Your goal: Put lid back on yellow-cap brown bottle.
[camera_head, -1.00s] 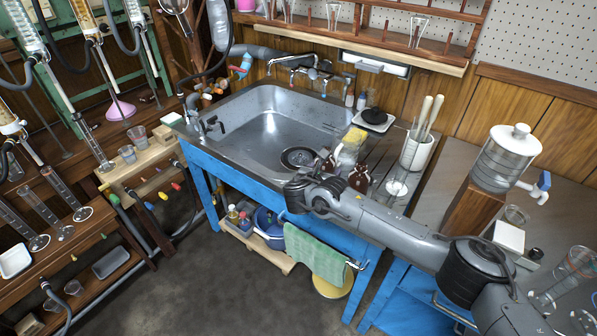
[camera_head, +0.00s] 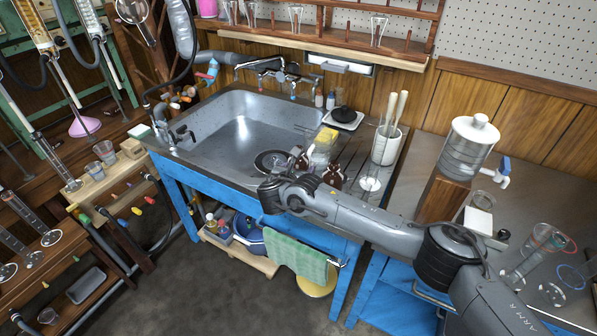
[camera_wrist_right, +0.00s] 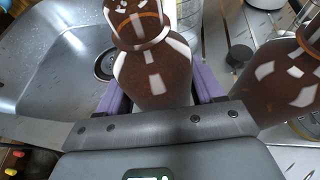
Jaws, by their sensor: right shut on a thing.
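Two brown glass bottles stand on the ribbed drainboard right of the sink bowl. In the head view, the left one (camera_head: 301,160) and the right one (camera_head: 333,176) are partly hidden by my right arm. In the right wrist view, my right gripper (camera_wrist_right: 160,88) has its purple fingers on both sides of one brown bottle (camera_wrist_right: 152,70) and is shut on it. The other brown bottle (camera_wrist_right: 280,80) stands to its right. The held bottle's top is cut off by the frame edge. I cannot make out a yellow cap or loose lid. My left gripper is out of view.
The sink bowl (camera_head: 225,135) lies left of the bottles. A white pot with pestles (camera_head: 386,147), a glass cylinder and a black item on a white dish (camera_head: 343,116) crowd the drainboard's back and right.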

